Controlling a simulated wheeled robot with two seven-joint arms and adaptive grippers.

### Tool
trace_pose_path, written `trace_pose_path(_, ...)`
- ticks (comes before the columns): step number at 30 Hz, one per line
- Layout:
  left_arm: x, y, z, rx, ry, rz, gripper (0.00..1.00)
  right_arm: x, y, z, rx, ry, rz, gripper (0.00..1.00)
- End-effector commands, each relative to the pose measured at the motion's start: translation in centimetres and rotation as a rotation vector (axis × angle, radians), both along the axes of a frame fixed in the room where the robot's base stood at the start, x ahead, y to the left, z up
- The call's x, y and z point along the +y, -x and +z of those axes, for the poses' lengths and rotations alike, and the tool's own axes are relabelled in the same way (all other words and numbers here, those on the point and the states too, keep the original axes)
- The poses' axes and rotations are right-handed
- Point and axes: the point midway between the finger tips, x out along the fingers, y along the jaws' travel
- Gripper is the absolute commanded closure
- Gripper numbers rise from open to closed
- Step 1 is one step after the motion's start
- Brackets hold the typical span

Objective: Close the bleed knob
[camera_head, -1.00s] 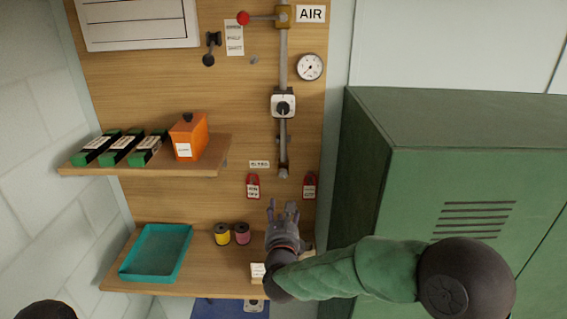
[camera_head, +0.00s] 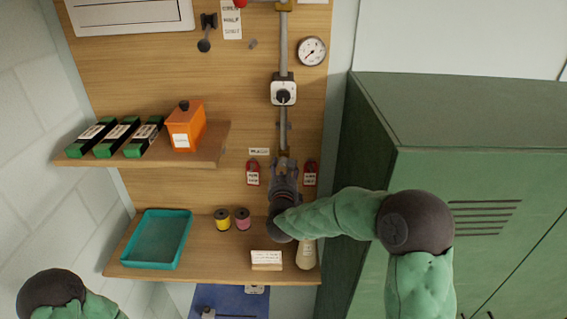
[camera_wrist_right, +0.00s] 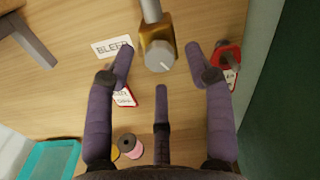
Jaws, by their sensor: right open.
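The bleed knob (camera_wrist_right: 160,55) is a round grey knob with a pale pointer mark, on a brass block (camera_wrist_right: 157,32) at the lower end of the pipe. A white BLEED label (camera_wrist_right: 111,47) is to its left. My right gripper (camera_wrist_right: 161,66) is open, its dark fingers spread to the left, right and below the knob, apparently without touching it. In the head view the right gripper (camera_head: 284,166) covers most of the knob. My left gripper is out of view; only part of that arm shows at bottom left.
Red tags (camera_head: 253,172) and (camera_head: 310,173) hang on either side of the gripper. Below are a shelf with thread spools (camera_head: 222,218), a teal tray (camera_head: 155,238) and a card (camera_head: 267,260). A selector switch (camera_head: 283,92) sits above. A green locker (camera_head: 440,115) stands close at right.

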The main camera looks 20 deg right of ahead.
Motion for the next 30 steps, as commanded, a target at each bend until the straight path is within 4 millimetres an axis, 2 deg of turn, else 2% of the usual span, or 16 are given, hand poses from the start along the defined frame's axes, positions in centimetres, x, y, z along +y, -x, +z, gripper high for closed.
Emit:
trace_pose_path(6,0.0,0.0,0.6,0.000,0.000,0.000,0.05,-0.4,-1.4,0.0,0.001,0.000,0.001,0.47)
trace_pose_path(15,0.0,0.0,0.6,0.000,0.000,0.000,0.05,-0.4,-1.6,-0.1,0.001,0.000,0.001,0.47)
trace_pose_path(16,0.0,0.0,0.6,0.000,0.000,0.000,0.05,-0.4,-1.6,-0.1,0.001,0.000,0.001,0.49)
trace_pose_path(17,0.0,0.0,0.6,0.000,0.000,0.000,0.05,-0.4,-1.6,-0.1,0.001,0.000,0.001,0.58)
trace_pose_path(21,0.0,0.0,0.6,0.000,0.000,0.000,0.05,-0.4,-1.5,-0.1,0.001,0.000,0.001,0.97)
trace_pose_path(22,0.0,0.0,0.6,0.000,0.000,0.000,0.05,-0.4,-1.5,-0.1,0.001,0.000,0.001,1.00)
trace_pose_path(30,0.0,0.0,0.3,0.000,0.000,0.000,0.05,-0.4,-1.5,-0.3,0.005,0.011,0.000,1.00)
